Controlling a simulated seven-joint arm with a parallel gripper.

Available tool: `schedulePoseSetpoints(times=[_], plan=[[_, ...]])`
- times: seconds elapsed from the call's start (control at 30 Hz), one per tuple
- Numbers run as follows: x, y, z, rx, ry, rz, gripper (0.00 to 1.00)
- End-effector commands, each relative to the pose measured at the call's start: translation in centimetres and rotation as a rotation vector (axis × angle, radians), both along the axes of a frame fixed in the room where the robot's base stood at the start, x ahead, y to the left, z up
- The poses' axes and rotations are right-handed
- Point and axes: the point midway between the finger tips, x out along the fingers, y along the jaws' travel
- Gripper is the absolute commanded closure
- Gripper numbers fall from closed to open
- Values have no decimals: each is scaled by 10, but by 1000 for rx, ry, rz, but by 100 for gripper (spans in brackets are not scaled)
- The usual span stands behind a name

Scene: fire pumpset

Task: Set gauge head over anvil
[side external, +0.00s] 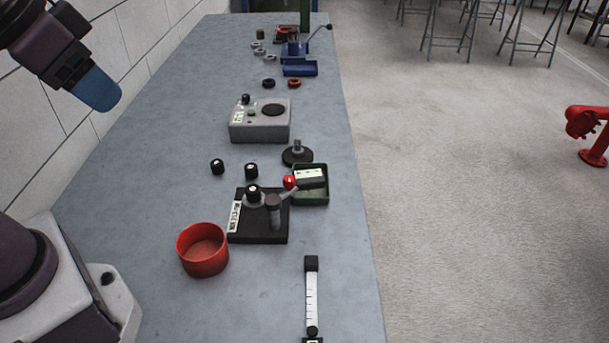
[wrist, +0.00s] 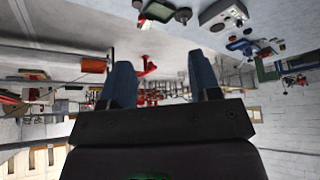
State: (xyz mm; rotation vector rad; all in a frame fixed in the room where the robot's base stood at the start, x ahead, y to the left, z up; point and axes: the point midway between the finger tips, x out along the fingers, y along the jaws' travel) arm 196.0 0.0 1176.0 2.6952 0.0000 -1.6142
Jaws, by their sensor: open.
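The gauge fixture has a black base (side external: 258,235) with a white label and a grey post (side external: 273,205). A grey arm with a red knob (side external: 289,182) reaches from the post to the right. The gauge head (side external: 311,177), dark with a pale face, is at its end, above the green tray and off to the side of the base. A black capped part (side external: 253,190) sits on a grey round seat on the base, apparently the anvil, whose top is covered. My gripper (side external: 97,92) is high at the upper left, far from the fixture. Its blue fingers stand apart and empty in the wrist view (wrist: 162,80).
Two loose black parts (side external: 217,166) (side external: 251,170) lie behind the fixture. A red bin (side external: 203,250) stands front left, a green tray (side external: 311,198) right, a grey box (side external: 260,122) behind. A scaled strip (side external: 312,295) lies in front. The left bench surface is clear.

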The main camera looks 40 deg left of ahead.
Motion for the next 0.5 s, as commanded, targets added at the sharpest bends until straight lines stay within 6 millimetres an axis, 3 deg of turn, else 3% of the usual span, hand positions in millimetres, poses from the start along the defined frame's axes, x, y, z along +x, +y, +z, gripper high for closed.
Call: schedulePoseSetpoints(times=[0.37, 0.4, 0.5], plan=[[0, 0, 0, 0, 0, 0, 43], [0, 0, 0, 0, 0, 0, 50], [1, -2, -4, 0, 20, -9, 52]])
